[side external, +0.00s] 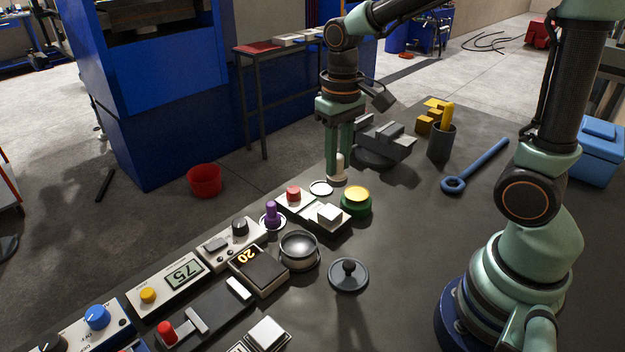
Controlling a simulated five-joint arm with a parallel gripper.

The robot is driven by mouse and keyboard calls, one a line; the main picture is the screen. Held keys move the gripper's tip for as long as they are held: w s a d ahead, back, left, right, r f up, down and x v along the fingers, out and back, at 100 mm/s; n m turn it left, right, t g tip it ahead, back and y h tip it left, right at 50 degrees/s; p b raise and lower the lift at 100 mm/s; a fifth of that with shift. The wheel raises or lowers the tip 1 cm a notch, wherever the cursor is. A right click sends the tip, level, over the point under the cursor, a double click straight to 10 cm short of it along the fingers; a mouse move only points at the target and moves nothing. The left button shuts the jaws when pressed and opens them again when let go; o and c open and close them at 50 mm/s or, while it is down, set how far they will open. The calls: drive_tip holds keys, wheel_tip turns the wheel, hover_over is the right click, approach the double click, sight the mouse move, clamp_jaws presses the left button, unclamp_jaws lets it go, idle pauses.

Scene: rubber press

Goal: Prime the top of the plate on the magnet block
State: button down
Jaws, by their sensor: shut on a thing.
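My gripper (338,178) points straight down near the middle of the table's far-left edge. It is shut on a small cream-white upright piece (339,163), partly hidden by the fingers; its lower end is at or just above the table. I cannot tell whether it touches. A flat white disc (321,188) lies just left of my fingertips. A green round pot with a yellow top (356,201) stands just in front and to the right. A white block (329,215) sits on a dark base in front. Which piece is the magnet block with its plate, I cannot tell for sure.
A red button (293,193), purple knob (270,217), metal bowl (299,251) and black-knobbed lid (348,275) crowd the front left. A grey fixture (384,139), dark cup (441,142) and blue wrench (475,165) are behind and right. The table's middle is clear.

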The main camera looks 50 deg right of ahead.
sight(342, 156)
drive_tip(key=shift+s+d+r+n, duration=0.2)
drive_tip(key=shift+d+n, duration=0.15)
drive_tip(key=shift+n, duration=0.25)
drive_tip(key=shift+w+d+f, duration=0.15)
drive_tip(key=shift+w+d, duration=0.1)
drive_tip(key=shift+d, duration=0.05)
drive_tip(key=shift+w+d+f, duration=0.5)
drive_tip(key=shift+d+f, duration=0.1)
drive_tip(key=shift+f, duration=0.95)
drive_tip(key=shift+w+d+f, duration=0.45)
drive_tip(key=shift+d+f, duration=0.2)
drive_tip(key=shift+f, duration=0.85)
drive_tip(key=shift+w+d+f, duration=0.5)
drive_tip(key=shift+d+f, duration=0.1)
drive_tip(key=shift+f, duration=0.95)
drive_tip(key=shift+a+f, duration=0.15)
drive_tip(key=shift+f, duration=0.65)
drive_tip(key=shift+a, duration=2.7)
drive_tip(key=shift+d, duration=2.7)
drive_tip(key=shift+d+r, duration=0.1)
drive_tip(key=shift+d, duration=0.15)
wheel_tip(342, 156, up, 8)
